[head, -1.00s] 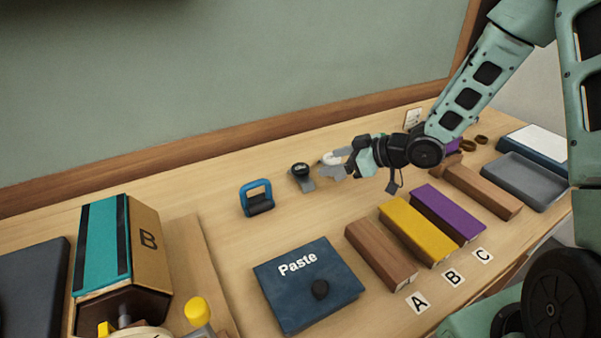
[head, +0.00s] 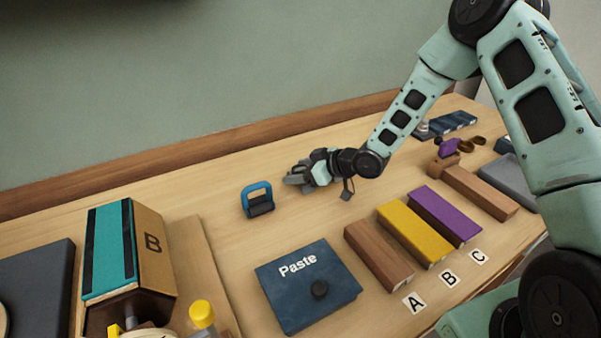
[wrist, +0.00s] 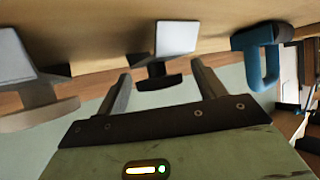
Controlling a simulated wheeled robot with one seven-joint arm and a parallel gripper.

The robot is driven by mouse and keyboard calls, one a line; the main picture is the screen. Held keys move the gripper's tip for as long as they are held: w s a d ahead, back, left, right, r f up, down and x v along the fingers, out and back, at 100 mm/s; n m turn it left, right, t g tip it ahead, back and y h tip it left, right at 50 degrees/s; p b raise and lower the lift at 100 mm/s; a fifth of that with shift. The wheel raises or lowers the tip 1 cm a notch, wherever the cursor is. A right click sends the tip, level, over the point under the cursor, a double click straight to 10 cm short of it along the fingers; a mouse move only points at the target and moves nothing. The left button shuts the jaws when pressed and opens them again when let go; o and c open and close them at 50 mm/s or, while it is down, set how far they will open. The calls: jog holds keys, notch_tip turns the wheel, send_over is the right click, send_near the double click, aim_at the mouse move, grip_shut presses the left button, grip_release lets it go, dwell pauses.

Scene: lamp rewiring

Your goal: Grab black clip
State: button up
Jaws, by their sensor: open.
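The black clip (wrist: 158,82) shows in the wrist view as a dark piece on a pale grey block. It lies between the two fingers of my gripper (wrist: 163,85), with a visible gap on each side. In the head view my gripper (head: 290,179) is low at the back of the table and hides the clip. The jaws are open and hold nothing. How far the clip reaches between the fingers is hard to tell.
A blue clip (head: 257,199) stands to the left of my gripper; it also shows in the wrist view (wrist: 262,50). A pale clip (wrist: 35,95) is on the other side. The Paste box (head: 310,285) and coloured blocks (head: 413,232) lie in front.

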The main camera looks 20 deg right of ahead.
jog(key=c, duration=1)
